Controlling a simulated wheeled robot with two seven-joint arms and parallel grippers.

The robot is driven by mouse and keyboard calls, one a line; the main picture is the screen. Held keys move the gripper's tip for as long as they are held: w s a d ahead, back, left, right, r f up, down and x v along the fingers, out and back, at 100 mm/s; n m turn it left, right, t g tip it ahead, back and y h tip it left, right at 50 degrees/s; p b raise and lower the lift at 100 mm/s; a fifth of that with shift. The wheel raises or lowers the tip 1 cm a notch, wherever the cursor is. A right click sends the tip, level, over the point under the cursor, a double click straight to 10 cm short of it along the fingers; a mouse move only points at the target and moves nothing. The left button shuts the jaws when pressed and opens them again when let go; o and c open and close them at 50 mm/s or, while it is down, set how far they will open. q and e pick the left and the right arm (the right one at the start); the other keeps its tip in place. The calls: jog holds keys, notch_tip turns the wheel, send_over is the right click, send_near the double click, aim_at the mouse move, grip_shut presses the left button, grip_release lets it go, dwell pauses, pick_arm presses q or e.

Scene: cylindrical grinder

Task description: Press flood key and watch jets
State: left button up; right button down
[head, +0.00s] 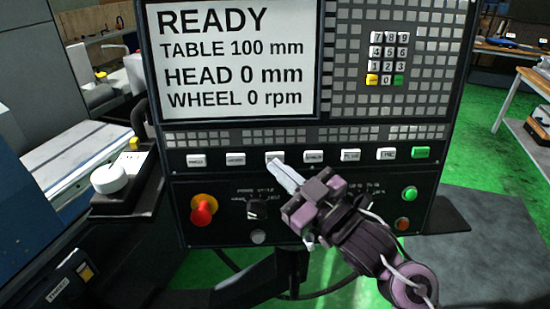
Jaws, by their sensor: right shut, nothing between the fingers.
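The control panel (455,60) fills the middle of the head view. A row of white labelled keys runs below its screen (230,122), but their lettering is too small to read for certain, so I cannot tell which is the flood key. My right gripper (274,166) is shut and empty. Its fingertips lie over the lower part of the third white key (275,155) from the left; whether they touch it is unclear. The screen reads READY, TABLE 100 mm, HEAD 0 mm, WHEEL 0 rpm. No jets are visible. My left gripper is not in view.
Below the keys are a red emergency knob (203,210), a black rotary switch (257,208), and green (409,193) and red (403,223) buttons. A keypad (387,60) is at upper right. A white handwheel knob (109,178) sits left of the panel.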

jog(key=shift+w, duration=0.1)
dwell(0.7)
jog(key=shift+w+f, duration=0.1)
jog(key=shift+w, duration=0.25)
jog(key=shift+w, duration=0.35)
dwell(0.7)
dwell(0.3)
jog(key=shift+s+p, duration=0.3)
jog(key=shift+s, duration=0.55)
jog(key=shift+s+d+r, duration=0.1)
jog(key=shift+s+r, duration=0.05)
jog(key=shift+s, duration=0.65)
jog(key=shift+s+d+r, duration=0.1)
jog(key=shift+s+r, duration=0.1)
jog(key=shift+s, duration=0.6)
jog(key=shift+s+r, duration=0.15)
jog(key=shift+s, duration=0.65)
